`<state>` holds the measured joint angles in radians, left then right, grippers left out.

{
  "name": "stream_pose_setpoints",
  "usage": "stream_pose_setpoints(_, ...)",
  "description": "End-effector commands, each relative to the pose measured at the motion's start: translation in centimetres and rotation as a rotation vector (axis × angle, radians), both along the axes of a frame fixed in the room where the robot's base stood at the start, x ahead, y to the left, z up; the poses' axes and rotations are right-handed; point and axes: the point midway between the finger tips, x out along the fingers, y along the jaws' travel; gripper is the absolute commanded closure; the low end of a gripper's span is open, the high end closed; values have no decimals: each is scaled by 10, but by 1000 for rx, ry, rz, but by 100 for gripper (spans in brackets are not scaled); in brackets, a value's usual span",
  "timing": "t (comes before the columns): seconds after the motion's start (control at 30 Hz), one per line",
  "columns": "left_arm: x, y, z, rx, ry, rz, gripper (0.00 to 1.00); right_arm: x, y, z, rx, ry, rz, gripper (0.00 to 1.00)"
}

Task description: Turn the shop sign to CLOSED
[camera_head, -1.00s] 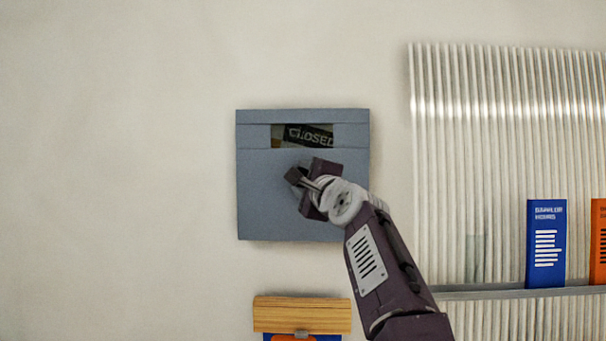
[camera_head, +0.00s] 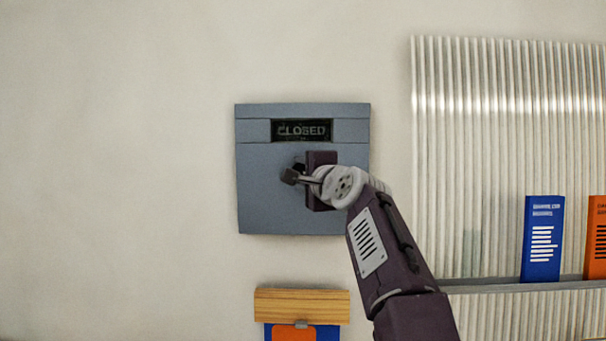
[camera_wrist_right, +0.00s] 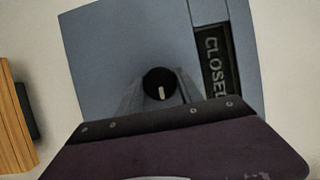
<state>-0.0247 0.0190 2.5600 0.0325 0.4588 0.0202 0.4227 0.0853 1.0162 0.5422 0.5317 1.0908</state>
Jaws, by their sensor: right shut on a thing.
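The shop sign is a square grey-blue box (camera_head: 260,205) on the wall. Its window (camera_head: 301,130) reads CLOSED, level and centred; the word also shows sideways in the right wrist view (camera_wrist_right: 215,68). Below the window is a round dark knob with a pale mark, clear in the right wrist view (camera_wrist_right: 158,86). My right gripper (camera_head: 298,177) is shut on the knob, with a finger at either side of it. In the head view the gripper hides most of the knob. My left gripper is in neither view.
A wooden block (camera_head: 302,306) with a blue and orange item under it is below the box. At right, a ribbed panel (camera_head: 470,150) has a shelf (camera_head: 480,286) holding a blue box (camera_head: 543,238) and an orange box (camera_head: 596,238). The wall at left is bare.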

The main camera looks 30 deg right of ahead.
Motion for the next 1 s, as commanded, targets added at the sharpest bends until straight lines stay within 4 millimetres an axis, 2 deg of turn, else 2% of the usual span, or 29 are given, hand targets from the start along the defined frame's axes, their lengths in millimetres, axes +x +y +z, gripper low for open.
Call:
stream_pose_setpoints(0.07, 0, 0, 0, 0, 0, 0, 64, 1, 1, -3, 2, 8, 3, 97)
stream_pose_setpoints(0.1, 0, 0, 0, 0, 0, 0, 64, 1, 1, -3, 2, 8, 3, 48)
stream_pose_setpoints(0.13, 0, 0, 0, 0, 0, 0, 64, 1, 1, -3, 2, 8, 3, 40)
stream_pose_setpoints(0.17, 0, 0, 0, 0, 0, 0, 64, 1, 1, -3, 3, 8, 3, 37)
stream_pose_setpoints(0.5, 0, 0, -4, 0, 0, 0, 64, -4, 1, -3, 1, 2, 1, 37)
stream_pose_setpoints(0.57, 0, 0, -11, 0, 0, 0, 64, -12, 2, -5, 1, 1, 0, 37)
stream_pose_setpoints(0.8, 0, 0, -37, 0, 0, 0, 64, -65, 11, -6, 0, 1, -1, 37)
stream_pose_setpoints(1.0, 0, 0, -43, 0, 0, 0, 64, -88, 16, -3, 1, 4, 1, 37)
